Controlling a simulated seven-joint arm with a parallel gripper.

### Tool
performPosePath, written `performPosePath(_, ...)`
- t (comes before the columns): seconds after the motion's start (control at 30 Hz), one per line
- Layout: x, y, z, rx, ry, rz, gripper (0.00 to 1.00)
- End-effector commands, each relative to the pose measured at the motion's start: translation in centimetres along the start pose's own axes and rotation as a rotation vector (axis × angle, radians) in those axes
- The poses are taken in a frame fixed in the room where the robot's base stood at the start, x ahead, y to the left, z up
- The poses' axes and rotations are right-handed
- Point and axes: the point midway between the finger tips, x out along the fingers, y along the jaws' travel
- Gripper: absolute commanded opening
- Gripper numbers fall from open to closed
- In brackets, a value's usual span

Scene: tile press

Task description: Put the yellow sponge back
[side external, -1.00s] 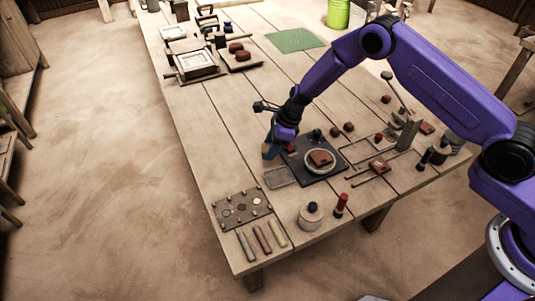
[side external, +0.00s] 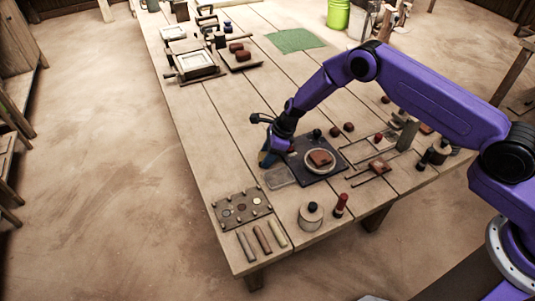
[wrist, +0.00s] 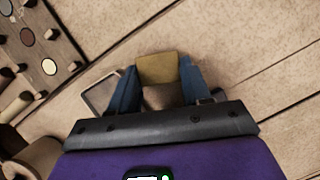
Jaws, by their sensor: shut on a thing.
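My gripper (wrist: 157,90) is shut on the yellow sponge (wrist: 158,68), which sits between its two blue fingers in the wrist view. In the side external view my gripper (side external: 267,158) is low at the left of the dark board, and the sponge is small and mostly hidden there. A shallow grey tray (side external: 280,178) lies on the table just in front of the gripper. It also shows in the wrist view (wrist: 100,93), left of the fingers. I cannot tell whether the sponge touches the table.
The dark board (side external: 318,172) with a round plate and a brown block is right of the gripper. A plate with several discs (side external: 242,207) lies nearer the camera, beside a round pot (side external: 311,215).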

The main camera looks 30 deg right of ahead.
Motion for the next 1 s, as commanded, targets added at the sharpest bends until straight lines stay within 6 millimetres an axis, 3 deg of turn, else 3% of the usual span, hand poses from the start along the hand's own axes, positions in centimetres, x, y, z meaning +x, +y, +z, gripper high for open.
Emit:
performPosePath(0.03, 0.1, 0.0, -0.1, 0.000, 0.000, 0.000, 0.19)
performPosePath(0.07, 0.2, 0.0, -0.1, 0.000, 0.000, 0.000, 0.51)
performPosePath(0.1, 0.1, 0.0, -0.1, 0.000, 0.000, 0.000, 0.58)
performPosePath(0.57, -0.8, -0.1, 0.1, 0.000, -0.001, -0.001, 0.58)
performPosePath(1.0, -7.8, -0.1, 0.1, 0.000, -0.001, -0.003, 0.58)
